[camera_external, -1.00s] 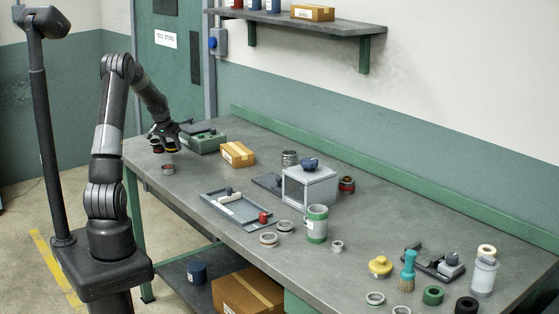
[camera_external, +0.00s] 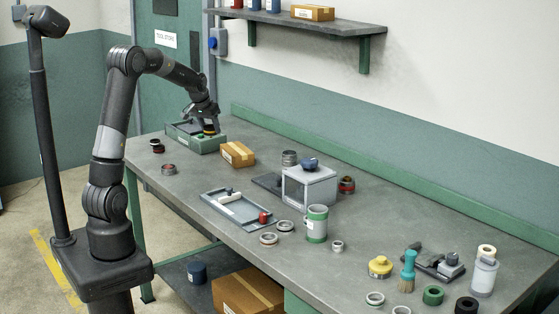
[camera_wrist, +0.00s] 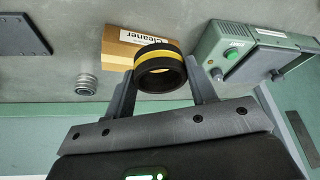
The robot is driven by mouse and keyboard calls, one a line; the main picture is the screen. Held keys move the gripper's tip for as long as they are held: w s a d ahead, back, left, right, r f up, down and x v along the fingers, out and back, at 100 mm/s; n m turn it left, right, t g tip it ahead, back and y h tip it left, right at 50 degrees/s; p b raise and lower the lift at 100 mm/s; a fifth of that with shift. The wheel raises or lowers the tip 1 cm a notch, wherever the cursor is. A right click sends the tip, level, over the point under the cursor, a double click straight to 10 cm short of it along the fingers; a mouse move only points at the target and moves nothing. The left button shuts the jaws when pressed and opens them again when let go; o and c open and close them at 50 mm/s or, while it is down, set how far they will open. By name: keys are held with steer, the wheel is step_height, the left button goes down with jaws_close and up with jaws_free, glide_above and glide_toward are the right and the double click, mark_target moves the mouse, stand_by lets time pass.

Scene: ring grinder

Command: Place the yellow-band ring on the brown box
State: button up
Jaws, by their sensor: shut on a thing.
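The yellow-band ring (camera_wrist: 160,58) is black with a yellow stripe around it. My gripper (camera_wrist: 160,78) is shut on it, with one finger on each side in the wrist view. In the external view my gripper (camera_external: 208,124) and the ring (camera_external: 209,131) are over the right part of the green machine. The brown box (camera_external: 238,154) lies on the bench to the right of the gripper. In the wrist view the brown box (camera_wrist: 124,51), labelled "Cleaner", is partly hidden behind the ring and finger.
The green machine (camera_external: 184,138) is close to the gripper. Two rings (camera_external: 168,169) (camera_external: 157,148) lie at the bench's left end. A metal ring stack (camera_external: 289,158) and a grey housing (camera_external: 309,186) stand right of the box. Another brown box (camera_external: 312,13) is on the shelf.

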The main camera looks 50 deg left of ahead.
steer(key=w+d+r+m, duration=0.1)
steer(key=w+d+r, duration=0.2)
steer(key=w+d, duration=0.5)
glide_above(227, 148)
steer(key=s, duration=0.1)
step_height(227, 148, down, 7)
steer(key=shift+d+f, duration=0.1)
steer(key=shift+f, duration=1.9)
steer(key=shift+f, duration=0.15)
steer(key=o, duration=1.1)
